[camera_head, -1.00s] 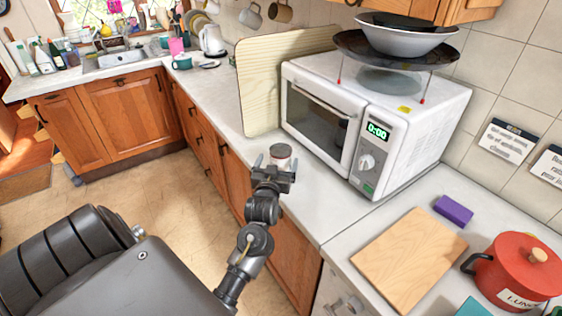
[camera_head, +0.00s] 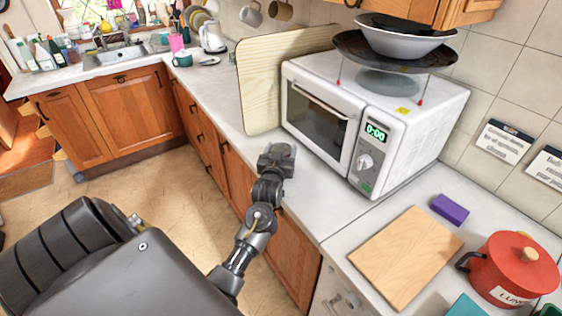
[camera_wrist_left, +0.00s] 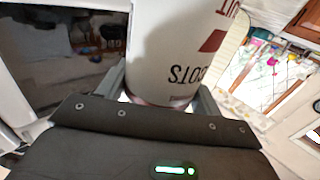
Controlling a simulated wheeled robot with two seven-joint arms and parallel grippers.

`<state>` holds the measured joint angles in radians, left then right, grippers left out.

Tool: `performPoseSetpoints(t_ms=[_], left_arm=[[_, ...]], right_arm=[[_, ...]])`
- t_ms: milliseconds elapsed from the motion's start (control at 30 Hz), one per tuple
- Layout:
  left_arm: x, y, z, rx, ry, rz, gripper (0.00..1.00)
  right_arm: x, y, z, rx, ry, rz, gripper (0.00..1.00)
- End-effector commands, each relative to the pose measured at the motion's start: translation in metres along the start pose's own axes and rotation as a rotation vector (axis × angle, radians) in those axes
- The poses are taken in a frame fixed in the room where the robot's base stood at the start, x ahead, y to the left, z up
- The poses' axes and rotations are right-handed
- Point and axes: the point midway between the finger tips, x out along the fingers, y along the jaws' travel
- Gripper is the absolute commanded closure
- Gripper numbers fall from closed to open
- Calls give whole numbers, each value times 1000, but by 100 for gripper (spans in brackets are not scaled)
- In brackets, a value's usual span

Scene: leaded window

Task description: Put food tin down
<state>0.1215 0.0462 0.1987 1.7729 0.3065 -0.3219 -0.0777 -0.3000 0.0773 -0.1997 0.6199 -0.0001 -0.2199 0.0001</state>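My left gripper (camera_head: 277,153) is over the edge of the worktop (camera_head: 312,207), in front of the microwave, in the head view. In the left wrist view, the food tin (camera_wrist_left: 172,50) is a white cylinder with a red mark and dark lettering that reads upside down. It sits between the two fingers of my left gripper (camera_wrist_left: 163,98), which appear to press on its sides. The tin is hidden behind the gripper in the head view. I cannot tell whether its base touches the worktop. My right gripper is out of view.
A white microwave (camera_head: 408,135) stands right behind the gripper, with a pale board (camera_head: 258,90) upright to its left. A wooden chopping board (camera_head: 405,255), a purple sponge (camera_head: 450,209) and a red pot (camera_head: 512,268) are on the right. Worktop before the microwave is clear.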

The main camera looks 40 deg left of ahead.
Motion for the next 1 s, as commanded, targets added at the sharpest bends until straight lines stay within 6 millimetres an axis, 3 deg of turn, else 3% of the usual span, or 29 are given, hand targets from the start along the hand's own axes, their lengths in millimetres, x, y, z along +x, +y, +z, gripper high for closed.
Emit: performPoseSetpoints(t_ms=[33,233,600,767,1000], left_arm=[[0,0,0,0,0,0,52],[0,0,-2,0,3,0,77],[0,0,-10,-2,6,0,77],[-2,0,-35,-3,11,0,77],[-49,-5,-91,-6,9,0,77]], right_arm=[[0,0,0,0,0,0,64],[0,2,1,-1,-1,2,64],[5,4,2,-2,-2,4,64],[17,3,3,-2,-2,4,64],[21,3,3,-2,-1,4,64]])
